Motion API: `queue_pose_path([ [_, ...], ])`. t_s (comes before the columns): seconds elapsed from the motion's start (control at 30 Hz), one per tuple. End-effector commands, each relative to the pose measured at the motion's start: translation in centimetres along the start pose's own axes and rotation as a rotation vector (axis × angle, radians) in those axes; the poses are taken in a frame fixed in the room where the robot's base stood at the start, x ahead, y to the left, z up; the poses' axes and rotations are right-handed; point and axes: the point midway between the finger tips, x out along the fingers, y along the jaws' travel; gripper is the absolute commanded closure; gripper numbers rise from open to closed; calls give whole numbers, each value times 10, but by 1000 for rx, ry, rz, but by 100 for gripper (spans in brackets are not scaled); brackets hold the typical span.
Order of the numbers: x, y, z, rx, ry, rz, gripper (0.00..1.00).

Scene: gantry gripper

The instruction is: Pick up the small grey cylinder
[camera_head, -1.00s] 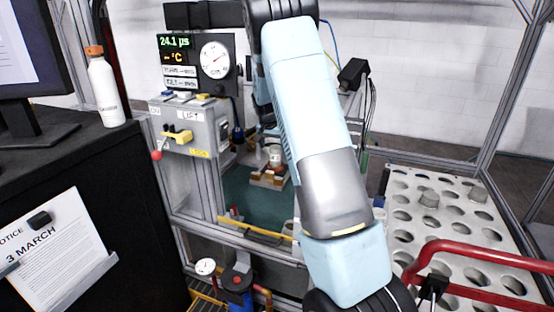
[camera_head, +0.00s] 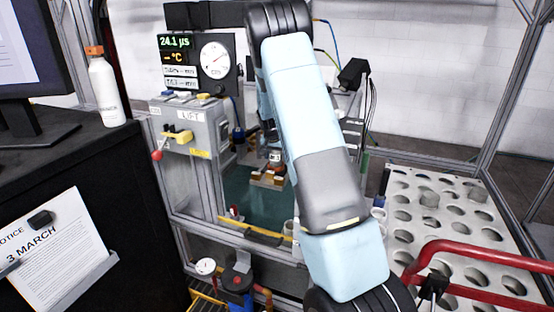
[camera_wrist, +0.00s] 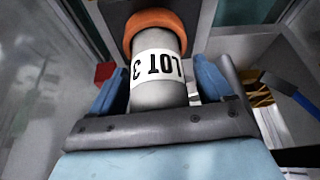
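The small grey cylinder (camera_wrist: 158,93) fills the middle of the wrist view, with a white "LOT 3" label and an orange ring at one end. In the head view the cylinder (camera_head: 276,157) shows small and partly hidden, on a brown block stand (camera_head: 268,178) in the bay. My gripper (camera_wrist: 160,75) has one blue finger on each side of the cylinder. Narrow gaps seem to show beside it, so the fingers look open around it; contact is hard to tell. In the head view my arm hides most of the gripper.
A perforated tray (camera_head: 450,205) and a red rail (camera_head: 480,255) are at the right. The bay's green floor (camera_head: 240,195) is partly clear.

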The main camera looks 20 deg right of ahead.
Motion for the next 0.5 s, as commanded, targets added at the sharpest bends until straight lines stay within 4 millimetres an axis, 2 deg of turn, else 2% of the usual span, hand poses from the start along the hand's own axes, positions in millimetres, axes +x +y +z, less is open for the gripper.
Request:
queue_pose_path([
  [0.07, 0, 0, 0, 0, 0, 0, 29],
  [0.5, 0, 0, -1, 1, 1, 0, 69],
])
